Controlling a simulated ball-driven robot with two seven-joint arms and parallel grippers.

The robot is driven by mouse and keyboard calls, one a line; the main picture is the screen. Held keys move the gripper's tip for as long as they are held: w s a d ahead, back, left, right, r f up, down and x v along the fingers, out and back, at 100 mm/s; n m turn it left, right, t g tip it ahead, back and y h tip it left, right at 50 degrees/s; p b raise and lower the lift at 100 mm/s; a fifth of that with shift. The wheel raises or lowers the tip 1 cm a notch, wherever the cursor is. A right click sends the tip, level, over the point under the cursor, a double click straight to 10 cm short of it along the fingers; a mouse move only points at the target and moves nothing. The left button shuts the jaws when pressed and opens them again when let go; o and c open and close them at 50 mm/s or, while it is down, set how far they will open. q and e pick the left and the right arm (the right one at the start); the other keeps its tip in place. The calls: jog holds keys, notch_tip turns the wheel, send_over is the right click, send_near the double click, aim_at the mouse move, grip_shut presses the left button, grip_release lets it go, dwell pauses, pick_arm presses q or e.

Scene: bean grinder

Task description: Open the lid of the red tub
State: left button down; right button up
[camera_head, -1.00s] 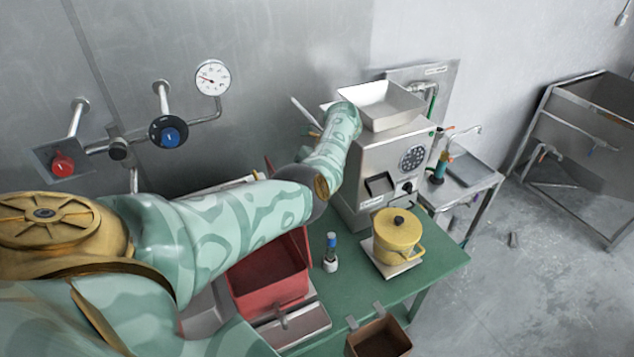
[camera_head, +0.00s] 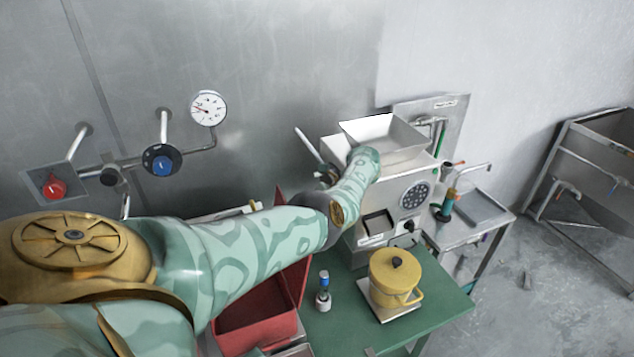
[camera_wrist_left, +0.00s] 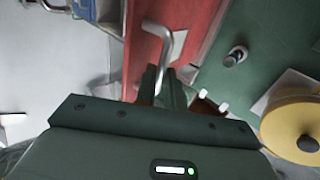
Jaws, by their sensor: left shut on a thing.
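The red tub (camera_head: 257,322) is on the green table at the bottom of the head view, its inside partly visible. A red panel (camera_head: 281,207), apparently its lid, stands up at the tub's right side, partly hidden behind my left arm. In the left wrist view the red surface (camera_wrist_left: 196,22) carries a bent metal handle (camera_wrist_left: 168,38). My left gripper (camera_wrist_left: 164,84) is shut on this handle, near its lower end. In the head view I cannot make out the left gripper. My right gripper is not in view.
A small blue-capped bottle (camera_head: 323,291) and a yellow pot (camera_head: 392,273) stand right of the tub. The grey grinder (camera_head: 410,185) with its hopper stands behind. Pipes and valves line the wall at left. Green table (camera_head: 345,335) shows bare between bottle and pot.

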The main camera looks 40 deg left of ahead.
pick_arm(q)
jog(key=shift+s+d+f, duration=0.1)
jog(key=shift+d+f, duration=0.3)
jog(key=shift+f, duration=0.05)
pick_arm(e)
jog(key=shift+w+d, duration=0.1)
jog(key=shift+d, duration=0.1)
pick_arm(q)
jog(key=c, duration=1.7)
grip_release()
jog(key=shift+o, duration=1.1)
jog(key=shift+w+a+f, duration=0.1)
jog(key=shift+w, duration=0.25)
jog(key=shift+w+a, duration=0.15)
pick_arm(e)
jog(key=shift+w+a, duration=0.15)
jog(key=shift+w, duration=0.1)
pick_arm(q)
jog(key=shift+r, duration=0.2)
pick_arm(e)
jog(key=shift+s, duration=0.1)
